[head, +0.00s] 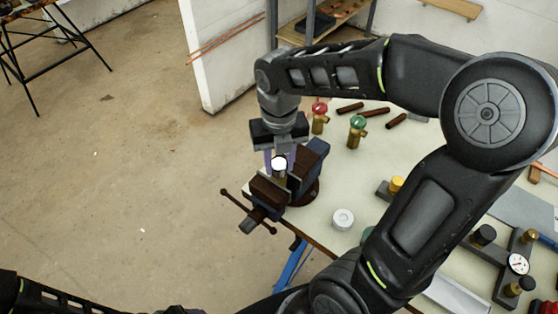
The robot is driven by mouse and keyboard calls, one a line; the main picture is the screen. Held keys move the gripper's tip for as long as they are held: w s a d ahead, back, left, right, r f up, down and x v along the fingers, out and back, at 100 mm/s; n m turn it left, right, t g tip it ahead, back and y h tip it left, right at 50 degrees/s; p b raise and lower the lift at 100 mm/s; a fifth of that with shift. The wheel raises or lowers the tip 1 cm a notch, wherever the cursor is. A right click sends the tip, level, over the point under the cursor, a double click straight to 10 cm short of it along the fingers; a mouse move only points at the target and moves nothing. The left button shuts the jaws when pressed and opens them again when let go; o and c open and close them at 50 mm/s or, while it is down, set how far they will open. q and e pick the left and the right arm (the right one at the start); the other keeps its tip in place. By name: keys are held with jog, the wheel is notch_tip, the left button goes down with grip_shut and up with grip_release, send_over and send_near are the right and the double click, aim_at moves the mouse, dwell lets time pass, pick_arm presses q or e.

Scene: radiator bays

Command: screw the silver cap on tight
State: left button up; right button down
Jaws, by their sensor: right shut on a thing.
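The silver cap (279,162) shows as a bright pale disc on top of a short upright piece in the dark vise (267,189). The vise stands at the left edge of the workbench. My right gripper (280,160) points down over the vise, with a purplish finger on each side of the cap, and is shut on it. The thread under the cap is too small and too hidden to tell how far the cap sits down. Only dark links of my left arm show at the bottom left; its gripper is out of view.
The vise handle sticks out left over open floor. A white roll (343,218) lies right of the vise. A red-handled valve (319,117), a green-handled valve (357,130) and brown tubes (350,108) stand or lie behind. A dial gauge (518,263) is at the right.

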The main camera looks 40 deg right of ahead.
jog(key=m, duration=0.4)
jog(key=shift+m, duration=0.4)
jog(key=m, duration=0.7)
jog(key=shift+b, duration=0.35)
jog(key=m, duration=0.3)
jog(key=shift+m, duration=0.4)
jog(key=m+b, duration=0.1)
jog(key=m, duration=0.6)
jog(key=shift+f, duration=0.1)
jog(key=m, duration=0.3)
jog(key=shift+m+b, duration=0.3)
jog(key=shift+m, duration=0.1)
jog(key=m, duration=0.4)
